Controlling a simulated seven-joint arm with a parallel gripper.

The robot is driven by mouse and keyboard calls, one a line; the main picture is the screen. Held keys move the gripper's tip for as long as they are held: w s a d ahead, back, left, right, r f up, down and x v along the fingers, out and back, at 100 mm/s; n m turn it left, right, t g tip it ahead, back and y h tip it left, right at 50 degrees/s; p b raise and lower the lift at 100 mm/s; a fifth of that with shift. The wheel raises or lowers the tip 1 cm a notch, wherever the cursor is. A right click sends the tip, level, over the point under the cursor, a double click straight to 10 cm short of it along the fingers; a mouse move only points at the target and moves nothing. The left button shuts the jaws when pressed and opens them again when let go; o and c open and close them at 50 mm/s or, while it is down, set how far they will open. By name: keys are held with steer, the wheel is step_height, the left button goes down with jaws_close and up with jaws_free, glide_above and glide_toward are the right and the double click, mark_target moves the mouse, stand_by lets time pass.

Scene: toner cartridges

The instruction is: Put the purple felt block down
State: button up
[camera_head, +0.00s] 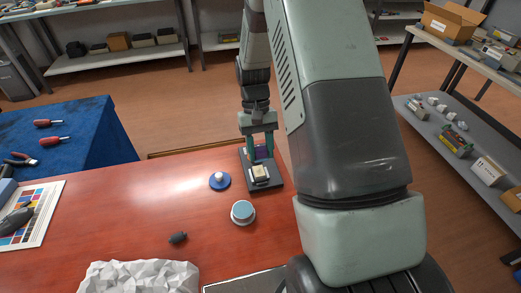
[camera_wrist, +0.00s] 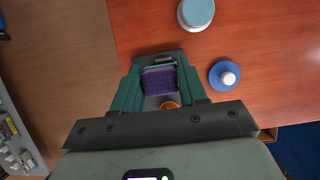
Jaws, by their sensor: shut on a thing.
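The purple felt block (camera_wrist: 158,82) is between the two green fingers of my gripper (camera_wrist: 160,88) in the wrist view. In the head view my gripper (camera_head: 262,149) points down at the far edge of the red table, with a little of the purple block (camera_head: 263,153) showing between its fingers. The block is over or in the far part of a dark tray (camera_head: 265,184); I cannot tell whether it touches the tray. The tray also shows in the wrist view (camera_wrist: 170,53).
A cream piece (camera_head: 261,173) sits in the tray's near part. A blue disc with a white knob (camera_head: 219,182) and a round blue-topped tub (camera_head: 243,212) stand close by. A small dark object (camera_head: 178,238) and crumpled white material (camera_head: 140,277) lie nearer. The table's left middle is clear.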

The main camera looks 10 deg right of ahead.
steer(key=s+d+f, duration=0.2)
steer(key=s+d, duration=0.1)
steer(key=s, duration=0.5)
glide_above(280, 212)
steer(key=w, duration=0.1)
steer(key=f, duration=0.5)
steer(key=shift+w+f, duration=0.2)
steer(key=shift+f, duration=2.6)
steer(key=shift+f, duration=0.15)
steer(key=o, duration=1)
